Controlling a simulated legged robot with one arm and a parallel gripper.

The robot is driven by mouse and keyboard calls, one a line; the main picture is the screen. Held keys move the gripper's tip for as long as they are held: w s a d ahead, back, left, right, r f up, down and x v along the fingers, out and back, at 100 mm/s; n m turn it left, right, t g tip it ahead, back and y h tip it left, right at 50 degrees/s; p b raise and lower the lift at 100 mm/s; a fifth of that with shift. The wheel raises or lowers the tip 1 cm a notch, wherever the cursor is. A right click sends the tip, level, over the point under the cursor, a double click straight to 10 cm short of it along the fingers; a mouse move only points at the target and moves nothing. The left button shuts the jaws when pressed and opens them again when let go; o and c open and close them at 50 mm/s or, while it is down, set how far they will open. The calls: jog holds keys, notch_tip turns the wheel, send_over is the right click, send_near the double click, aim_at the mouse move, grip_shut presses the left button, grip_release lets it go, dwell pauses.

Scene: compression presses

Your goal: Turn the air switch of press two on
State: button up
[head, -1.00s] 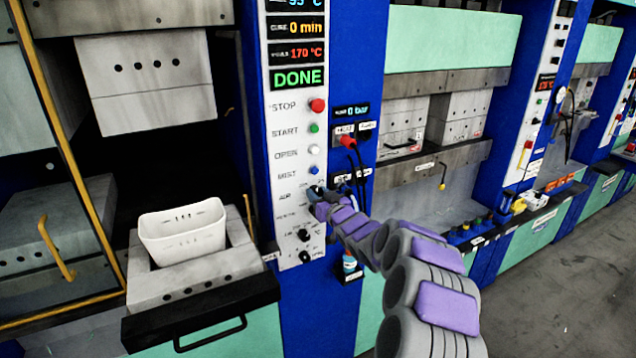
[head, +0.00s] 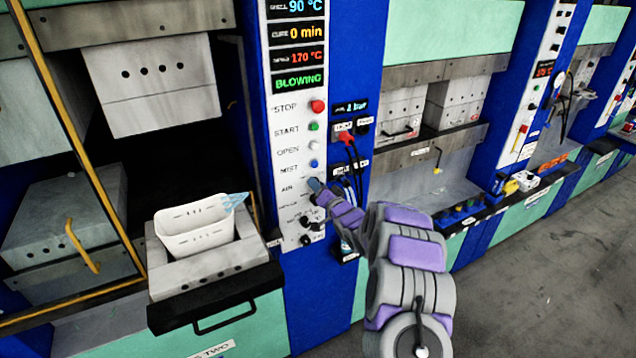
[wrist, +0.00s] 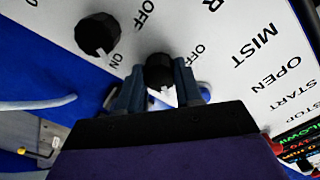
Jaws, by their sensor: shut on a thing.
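The control panel (head: 287,135) of press two is a white strip on a blue column. Its air switch (wrist: 160,68), a black knob, sits between my fingertips in the wrist view, beside an OFF label. In the head view my gripper (head: 315,187) is at the panel by the AIR label and hides the knob. It is shut on the knob; the wrist view also shows my gripper (wrist: 159,92). The knob's exact angle is partly hidden by the fingers. The panel display (head: 298,80) reads BLOWING in green. The small pressure display (head: 350,107) appears to read 2 bar.
A second black knob (wrist: 97,34) with ON and OFF labels is close to my fingers. A white bin-shaped part (head: 192,228) sits on the press's lower mould (head: 215,272), with pale blue streaks at its corner. Hoses hang right of the panel. Grey floor is clear at right.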

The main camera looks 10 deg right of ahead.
jog(key=shift+m, duration=0.3)
jog(key=o, duration=1)
jog(key=shift+d, duration=0.1)
jog(key=b+v, duration=0.1)
jog(key=v, duration=1.6)
jog(key=shift+s+d, duration=0.1)
jog(key=shift+s, duration=0.05)
jog(key=shift+f, duration=0.1)
